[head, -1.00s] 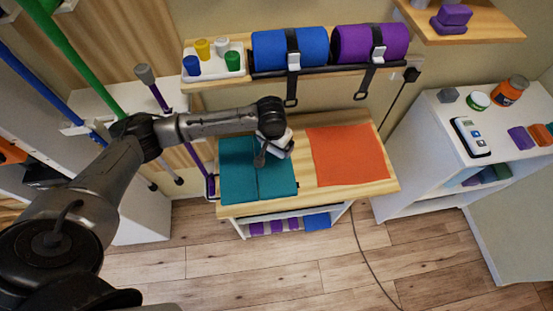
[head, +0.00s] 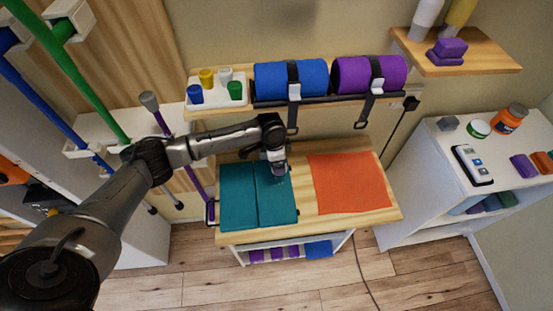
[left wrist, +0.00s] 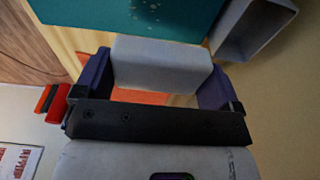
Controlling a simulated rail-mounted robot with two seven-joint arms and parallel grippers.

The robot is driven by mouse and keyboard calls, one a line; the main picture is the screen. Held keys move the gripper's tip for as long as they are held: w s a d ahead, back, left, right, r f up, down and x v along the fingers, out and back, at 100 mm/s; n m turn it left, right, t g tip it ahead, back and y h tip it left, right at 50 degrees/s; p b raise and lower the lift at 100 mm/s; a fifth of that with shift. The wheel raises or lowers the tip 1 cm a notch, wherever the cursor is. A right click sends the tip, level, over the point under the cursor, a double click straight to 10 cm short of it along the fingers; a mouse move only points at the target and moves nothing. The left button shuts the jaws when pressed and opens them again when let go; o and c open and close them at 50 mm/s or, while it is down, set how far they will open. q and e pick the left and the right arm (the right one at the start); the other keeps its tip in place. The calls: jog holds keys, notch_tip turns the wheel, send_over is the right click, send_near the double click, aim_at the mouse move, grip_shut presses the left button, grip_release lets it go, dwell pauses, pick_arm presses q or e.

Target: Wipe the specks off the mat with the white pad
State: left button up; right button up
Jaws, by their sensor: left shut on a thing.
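The teal mat (head: 238,205) lies on the left part of a wooden bench top, with a crease or seam down its middle. In the left wrist view the teal mat (left wrist: 75,12) shows pale specks (left wrist: 150,12) near the top edge. My left gripper (head: 277,168) is over the mat's upper right part. In the left wrist view its dark fingers (left wrist: 158,85) are shut on the white pad (left wrist: 160,65). Whether the pad touches the mat is unclear. In the head view the gripper largely hides the pad. My right gripper is in neither view.
An orange mat (head: 348,184) lies to the right on the bench top (head: 388,215). Behind, a shelf bears blue (head: 275,80) and purple (head: 350,75) rolls and a white tray (head: 217,103) of coloured pots. Poles stand left; a white cabinet (head: 415,180) stands right.

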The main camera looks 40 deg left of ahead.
pick_arm(q)
jog(key=shift+m, duration=0.6)
jog(key=shift+f, duration=0.1)
notch_tip(320, 180, down, 5)
jog(key=b, duration=0.6)
jog(key=shift+b, duration=0.3)
jog(key=shift+f+b, duration=0.45)
jog(key=shift+b, duration=0.4)
jog(key=shift+f, duration=0.65)
jog(key=shift+f, duration=0.35)
